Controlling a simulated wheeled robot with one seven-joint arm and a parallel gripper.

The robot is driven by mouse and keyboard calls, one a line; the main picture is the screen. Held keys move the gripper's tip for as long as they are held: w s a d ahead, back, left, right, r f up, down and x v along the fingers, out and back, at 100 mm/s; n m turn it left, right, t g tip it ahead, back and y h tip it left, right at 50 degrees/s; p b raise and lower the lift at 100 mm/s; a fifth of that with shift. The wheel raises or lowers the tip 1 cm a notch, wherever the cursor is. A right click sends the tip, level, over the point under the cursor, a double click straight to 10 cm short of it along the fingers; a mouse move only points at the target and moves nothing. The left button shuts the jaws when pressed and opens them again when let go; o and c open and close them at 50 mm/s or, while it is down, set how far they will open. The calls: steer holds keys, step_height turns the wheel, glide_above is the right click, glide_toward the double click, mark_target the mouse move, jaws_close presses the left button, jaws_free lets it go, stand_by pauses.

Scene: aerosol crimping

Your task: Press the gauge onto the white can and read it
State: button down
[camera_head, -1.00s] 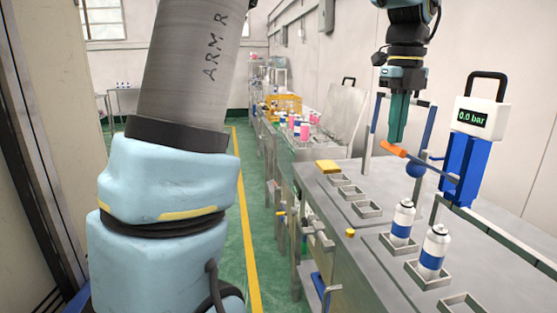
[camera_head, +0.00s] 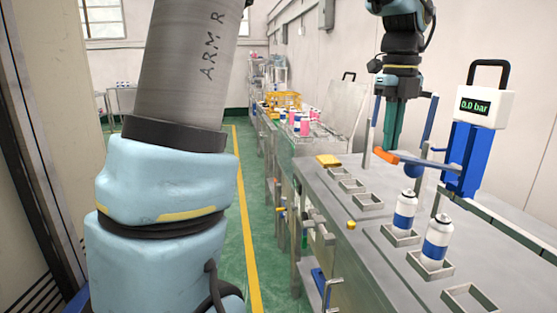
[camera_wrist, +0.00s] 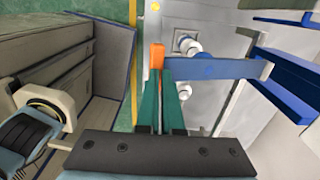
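The gauge (camera_head: 486,105) has a white head, a black handle and a blue body, and its screen reads 0.0 bar. A blue bar (camera_head: 432,162) with an orange grip (camera_head: 386,156) runs left from it. The wrist view shows the bar (camera_wrist: 215,68) and grip (camera_wrist: 157,55). My gripper (camera_head: 391,148) has green fingers, close together at the orange grip and apparently shut on it. Two white cans with blue bands, a farther (camera_head: 404,214) and a nearer one (camera_head: 436,243), stand upright in square holders. The gauge's lower end is apart from both cans.
Several empty square holders (camera_head: 369,201) sit on the grey bench (camera_head: 350,238). A yellow crate (camera_head: 288,101) and pink containers (camera_head: 304,128) are on the bench farther back. Green floor is clear to the left.

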steer(key=shift+s+a+f+b, duration=0.1)
steer(key=shift+a+f+b, duration=0.1)
steer(key=shift+f+b, duration=0.5)
steer(key=shift+a+f+b, duration=0.15)
steer(key=shift+f+b, duration=0.1)
steer(key=shift+f, duration=0.8)
steer(key=shift+s+a+f+b, duration=0.1)
steer(key=shift+a+f+b, duration=0.1)
steer(key=shift+f+b, duration=0.5)
steer(key=shift+w+p, duration=0.1)
steer(key=shift+p, duration=0.2)
step_height(320, 180, up, 14)
steer(key=d+p, duration=0.2)
steer(key=p, duration=1.2)
steer(key=shift+w+r, duration=0.15)
steer(key=shift+w, duration=0.05)
